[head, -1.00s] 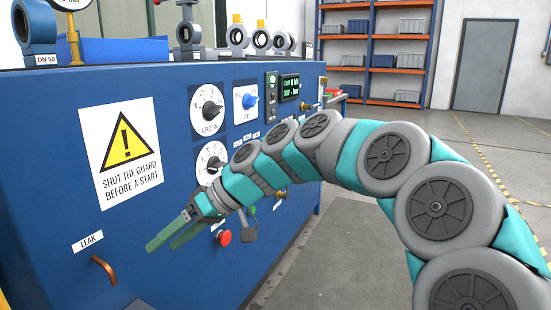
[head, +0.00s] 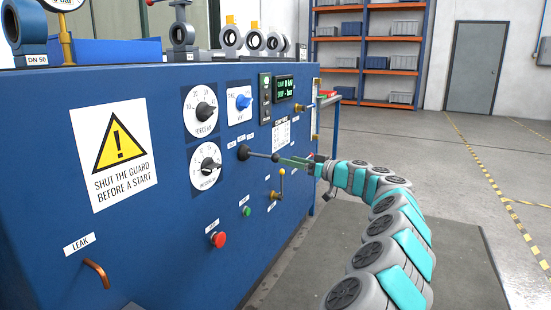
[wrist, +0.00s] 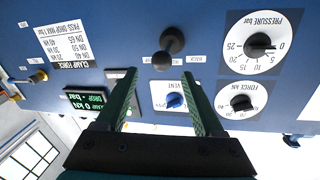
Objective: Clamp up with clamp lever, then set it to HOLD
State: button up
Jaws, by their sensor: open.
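The clamp lever appears to be the black-knobbed rod (head: 276,157) sticking out of the blue panel from a dark round boss (head: 243,152). In the wrist view, which is upside down, its black ball (wrist: 162,63) lies just beyond and between the fingertips. My gripper (head: 283,161) is open, its green fingers close to the ball; whether they touch it I cannot tell. The fingers also show in the wrist view (wrist: 160,78). Small labels (head: 232,145) sit around the lever, too small to read. The display (wrist: 90,101) shows clamp 0 kN.
Near the lever are a blue knob (head: 242,102), two dials (head: 206,111), a brass valve with a yellow handle (head: 280,184), a green button (head: 246,211) and a red button (head: 218,239). A copper leak pipe (head: 97,272) protrudes lower left. Floor to the right is clear.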

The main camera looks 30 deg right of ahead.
aim_at(276, 157)
jog(key=shift+p+x, duration=0.45)
jog(key=shift+x, duration=2.95)
jog(key=shift+a, duration=0.1)
jog(key=shift+c, duration=0.2)
grip_shut()
